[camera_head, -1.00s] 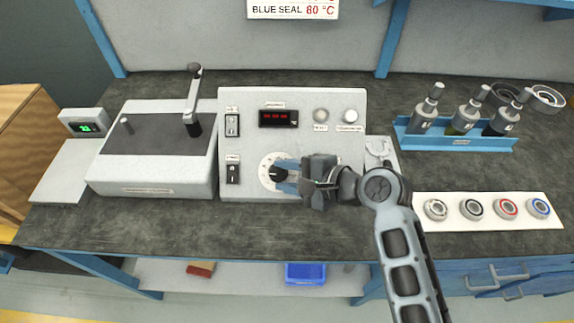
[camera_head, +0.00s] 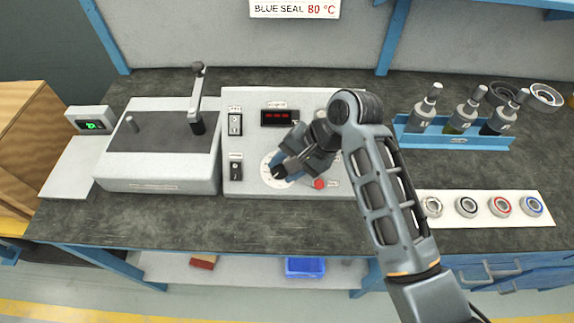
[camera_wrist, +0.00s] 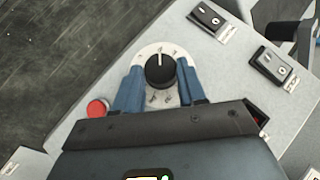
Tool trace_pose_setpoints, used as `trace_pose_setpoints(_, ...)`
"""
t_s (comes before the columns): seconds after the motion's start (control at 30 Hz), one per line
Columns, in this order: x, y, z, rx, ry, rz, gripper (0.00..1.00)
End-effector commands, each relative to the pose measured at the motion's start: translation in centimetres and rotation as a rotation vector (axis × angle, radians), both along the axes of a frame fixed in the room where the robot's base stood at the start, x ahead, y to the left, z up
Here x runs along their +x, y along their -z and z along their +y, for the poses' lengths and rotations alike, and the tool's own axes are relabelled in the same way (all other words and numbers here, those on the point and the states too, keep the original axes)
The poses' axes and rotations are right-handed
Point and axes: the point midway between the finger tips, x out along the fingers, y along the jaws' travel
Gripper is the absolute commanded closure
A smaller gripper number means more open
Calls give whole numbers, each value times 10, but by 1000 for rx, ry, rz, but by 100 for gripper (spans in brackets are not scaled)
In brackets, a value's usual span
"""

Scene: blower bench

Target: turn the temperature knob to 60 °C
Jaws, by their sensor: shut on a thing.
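The temperature knob is black with a white pointer line, on a round white dial (camera_head: 267,167) of the grey control box (camera_head: 250,188). In the wrist view the knob (camera_wrist: 160,71) sits between the two blue fingers of my gripper (camera_wrist: 160,85), and the fingers are shut on its sides. In the head view my gripper (camera_head: 280,170) reaches the dial from the upper right and hides most of the knob. The dial's marks are partly covered by the fingers and too small to read. The red display (camera_head: 276,117) is lit, but its text is not legible.
A red button (camera_head: 319,184) is close to the right of the dial. Two black switches (camera_head: 236,124) are on the box's left side. A lever machine (camera_head: 160,150) stands left; bottles in a blue rack (camera_head: 455,138) and rings on a white mat (camera_head: 485,217) are right.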

Motion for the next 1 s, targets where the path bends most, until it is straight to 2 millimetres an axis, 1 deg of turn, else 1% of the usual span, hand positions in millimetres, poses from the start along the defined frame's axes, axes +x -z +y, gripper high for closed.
trace_pose_setpoints(0.03, 4, -2, -1, -11, -6, -9, 90)
trace_pose_setpoints(0.67, 3, -2, 0, -43, -40, -8, 90)
trace_pose_setpoints(0.7, 3, -2, 0, -43, -40, -8, 57)
trace_pose_setpoints(0.93, 2, -1, 1, -43, -42, -3, 35)
trace_pose_setpoints(1.0, 2, -1, 1, -44, -42, -2, 35)
